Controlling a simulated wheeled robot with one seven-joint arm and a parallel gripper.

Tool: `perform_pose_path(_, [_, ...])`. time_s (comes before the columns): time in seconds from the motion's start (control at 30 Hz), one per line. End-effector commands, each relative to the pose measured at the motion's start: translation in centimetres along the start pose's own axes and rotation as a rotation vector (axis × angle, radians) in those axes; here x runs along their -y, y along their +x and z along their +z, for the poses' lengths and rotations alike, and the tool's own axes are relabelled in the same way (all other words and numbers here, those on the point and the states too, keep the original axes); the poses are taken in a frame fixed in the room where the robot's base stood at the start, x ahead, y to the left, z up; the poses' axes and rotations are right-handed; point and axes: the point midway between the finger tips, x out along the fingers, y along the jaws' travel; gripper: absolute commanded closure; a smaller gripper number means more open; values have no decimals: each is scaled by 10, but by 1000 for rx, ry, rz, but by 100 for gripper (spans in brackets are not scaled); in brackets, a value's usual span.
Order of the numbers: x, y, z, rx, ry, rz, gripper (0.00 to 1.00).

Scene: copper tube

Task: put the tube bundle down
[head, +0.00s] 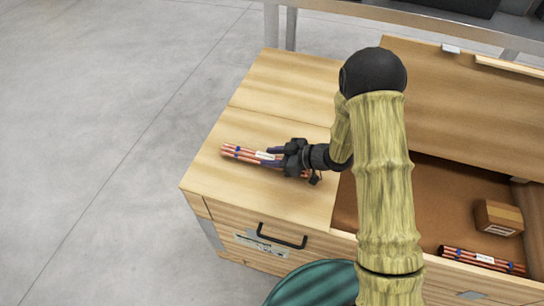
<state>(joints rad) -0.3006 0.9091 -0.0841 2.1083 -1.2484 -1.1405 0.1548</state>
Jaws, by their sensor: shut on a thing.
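A bundle of copper tubes (240,153) with blue bands and a white label is at the wooden top (272,104), near its left front part. My gripper (280,158) is shut around the right part of the bundle. The bundle lies roughly level, its left end sticking out past the fingers. I cannot tell whether it touches the wood or is held just above it. The fingers and wrist hide part of its right end.
An open compartment to the right holds a second tube bundle (482,259) and a cardboard box (498,217). A black handle (282,237) is on the front, above a green round object (316,285). The wooden top is clear behind the gripper.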

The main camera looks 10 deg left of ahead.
Motion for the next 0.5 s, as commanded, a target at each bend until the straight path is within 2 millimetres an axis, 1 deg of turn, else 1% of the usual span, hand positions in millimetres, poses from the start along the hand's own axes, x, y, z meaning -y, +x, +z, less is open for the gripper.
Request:
perform_pose_path(0.17, [0,1,-1,-1,-1,-1,100])
perform_pose_path(0.2, [1,1,0,1,-1,-3,60])
perform_pose_path(0.27, [2,2,0,1,-1,-4,48])
perform_pose_path(0.3, [2,2,0,1,-2,-5,41])
perform_pose_path(0.5, [2,2,-1,1,-2,-6,41])
